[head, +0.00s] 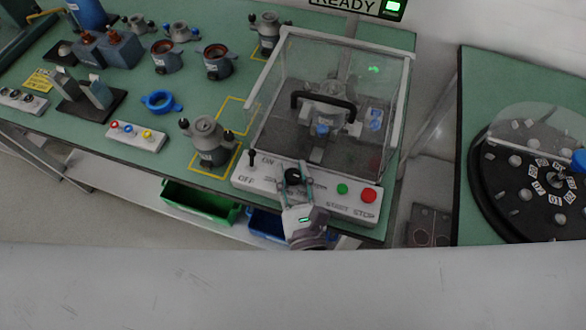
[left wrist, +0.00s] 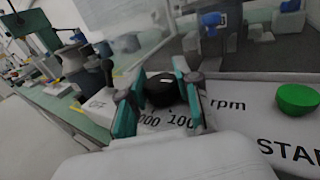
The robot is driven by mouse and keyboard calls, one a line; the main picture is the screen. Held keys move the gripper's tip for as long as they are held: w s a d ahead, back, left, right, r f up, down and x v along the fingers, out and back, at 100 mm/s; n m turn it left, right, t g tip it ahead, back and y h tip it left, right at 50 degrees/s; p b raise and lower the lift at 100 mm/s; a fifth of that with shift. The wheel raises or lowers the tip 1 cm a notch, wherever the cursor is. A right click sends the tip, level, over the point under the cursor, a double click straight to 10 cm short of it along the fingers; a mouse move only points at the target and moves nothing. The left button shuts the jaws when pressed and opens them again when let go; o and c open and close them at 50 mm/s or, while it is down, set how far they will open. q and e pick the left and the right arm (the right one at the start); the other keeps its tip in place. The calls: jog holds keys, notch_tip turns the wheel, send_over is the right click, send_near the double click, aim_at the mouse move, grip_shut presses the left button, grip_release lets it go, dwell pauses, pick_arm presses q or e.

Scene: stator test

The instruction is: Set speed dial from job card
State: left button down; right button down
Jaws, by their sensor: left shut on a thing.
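The black speed dial (head: 293,176) sits on the white control panel (head: 245,180) in front of the clear test enclosure. In the left wrist view the dial (left wrist: 163,90) shows a light mark on top, with "rpm" and partly hidden numbers printed near it. My left gripper (head: 295,178) is shut on the dial, one finger on each side; its fingers also show in the left wrist view (left wrist: 160,92). Part of the scale is hidden by the fingers. I cannot make out a job card. My right gripper is not in view.
A green START button (head: 342,188) and a red STOP button (head: 368,195) lie right of the dial. A black toggle switch (head: 252,158) stands to its left. The clear enclosure (head: 275,95) holds a stator. A green READY lamp (head: 393,6) is lit. A motor housing (head: 207,140) stands left.

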pick_arm(q)
jog(key=m+h+p, duration=0.2)
jog(key=h+p, duration=0.1)
jog(key=shift+a+r, duration=0.15)
jog(key=shift+r, duration=0.15)
jog(key=shift+m+h+p, duration=0.4)
jog(key=shift+m+h, duration=0.2)
jog(key=shift+h, duration=0.2)
jog(key=m+h, duration=0.1)
jog(key=h, duration=0.1)
jog(key=shift+f+m+h+p, duration=0.2)
jog(key=shift+m+h+p, duration=0.15)
jog(key=shift+m+h, duration=0.05)
jog(key=shift+f+m+g+h, duration=0.1)
jog(key=shift+m+g+h, duration=0.3)
jog(key=shift+m+h, duration=0.55)
jog(key=shift+m+g+h+b, duration=0.65)
jog(key=shift+m+g+h, duration=0.3)
jog(key=shift+h, duration=1)
jog(key=c, duration=0.8)
grip_release()
